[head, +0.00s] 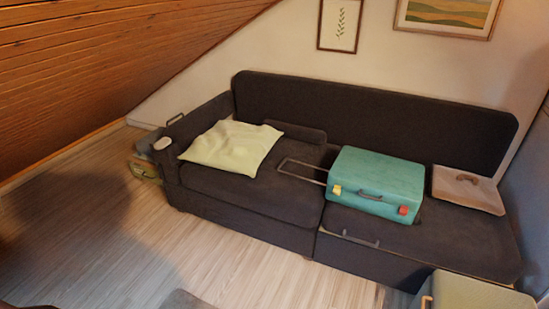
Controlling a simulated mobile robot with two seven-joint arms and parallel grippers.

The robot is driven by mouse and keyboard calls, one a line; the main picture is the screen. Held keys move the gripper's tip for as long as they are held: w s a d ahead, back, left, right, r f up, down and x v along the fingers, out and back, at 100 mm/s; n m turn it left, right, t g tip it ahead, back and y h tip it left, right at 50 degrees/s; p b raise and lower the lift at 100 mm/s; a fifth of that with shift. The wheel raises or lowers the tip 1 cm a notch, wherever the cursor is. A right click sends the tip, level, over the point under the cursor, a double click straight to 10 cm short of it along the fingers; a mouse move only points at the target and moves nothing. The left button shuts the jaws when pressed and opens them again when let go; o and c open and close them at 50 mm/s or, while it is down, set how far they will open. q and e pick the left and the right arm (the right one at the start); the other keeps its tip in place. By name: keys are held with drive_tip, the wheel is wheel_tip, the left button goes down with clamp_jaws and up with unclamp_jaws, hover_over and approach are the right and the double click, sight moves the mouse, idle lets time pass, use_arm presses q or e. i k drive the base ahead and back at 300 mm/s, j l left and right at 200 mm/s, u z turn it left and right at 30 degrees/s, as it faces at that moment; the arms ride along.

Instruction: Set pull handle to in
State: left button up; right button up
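A teal suitcase (378,178) lies flat on the right half of the dark sofa. Its pull handle (298,168) is a thin grey frame that sticks out from the case's left side over the seat. A carry handle and two coloured latches, one yellow and one red, are on the case's front face. Neither of my grippers shows in the head view.
The dark sofa (255,205) stands against the wall, with a pale yellow pillow (232,147) at left. A beige flat case (468,190) lies right of the suitcase. A light box (470,292) stands front right. The wood floor (120,235) is open at left; the ceiling slopes low there.

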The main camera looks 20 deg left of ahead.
sight(283, 163)
drive_tip(key=i+j+u, duration=0.15)
drive_tip(key=i, duration=0.35)
drive_tip(key=i+j+u, duration=0.1)
drive_tip(key=i+j, duration=0.2)
drive_tip(key=i, duration=0.15)
drive_tip(key=i+j+u, duration=0.1)
drive_tip(key=i+j, duration=0.2)
drive_tip(key=i, duration=0.15)
drive_tip(key=i+j, duration=0.25)
drive_tip(key=i, duration=0.25)
drive_tip(key=u, duration=0.05)
